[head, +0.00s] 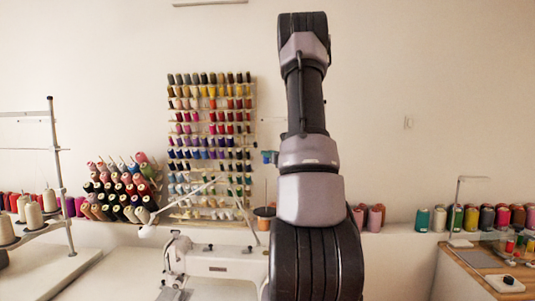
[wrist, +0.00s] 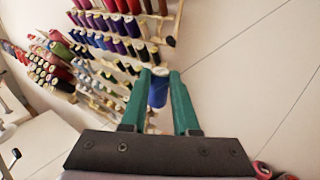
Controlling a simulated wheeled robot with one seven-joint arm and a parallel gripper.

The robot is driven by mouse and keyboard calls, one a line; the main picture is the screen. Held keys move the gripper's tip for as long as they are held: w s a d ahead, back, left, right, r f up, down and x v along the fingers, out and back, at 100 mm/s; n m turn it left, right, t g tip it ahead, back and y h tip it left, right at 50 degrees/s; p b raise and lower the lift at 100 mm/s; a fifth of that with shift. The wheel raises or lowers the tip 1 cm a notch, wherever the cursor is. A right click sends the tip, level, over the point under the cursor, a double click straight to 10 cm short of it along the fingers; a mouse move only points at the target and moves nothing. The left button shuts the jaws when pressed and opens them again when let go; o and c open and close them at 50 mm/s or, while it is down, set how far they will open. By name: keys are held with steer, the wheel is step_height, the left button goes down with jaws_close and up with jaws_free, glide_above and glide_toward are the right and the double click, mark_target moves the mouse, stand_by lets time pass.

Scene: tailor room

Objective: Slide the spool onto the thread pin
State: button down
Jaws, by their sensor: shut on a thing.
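In the wrist view my gripper (wrist: 160,78) is shut on a blue spool (wrist: 158,92) with a pale top end, held between its two green fingers. In the head view the small blue-green shape of my gripper with the spool (head: 269,157) shows just left of my arm, held in the air in front of the wall. Below it a thin upright thread pin (head: 266,190) rises by an orange-brown piece (head: 264,212) near the white sewing machine (head: 215,262). My arm covers the area to the right. I cannot make out the pin in the wrist view.
A wall rack (head: 212,140) full of coloured spools stands behind, left of my gripper. A stand of cones (head: 122,190) and a metal thread stand (head: 55,180) are at left. More spools line the ledge at right. The wall right of my arm is bare.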

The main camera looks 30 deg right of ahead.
mark_target(268, 163)
steer(key=shift+f, duration=2.2)
steer(key=shift+f, duration=0.45)
steer(key=shift+f, duration=0.35)
steer(key=shift+f, duration=0.8)
steer(key=shift+f, duration=6.35)
steer(key=c, duration=0.6)
jaws_free()
steer(key=shift+s, duration=0.1)
steer(key=s, duration=0.3)
steer(key=s+a, duration=0.1)
steer(key=s, duration=0.6)
steer(key=shift+s+a, duration=0.15)
steer(key=shift+s, duration=0.1)
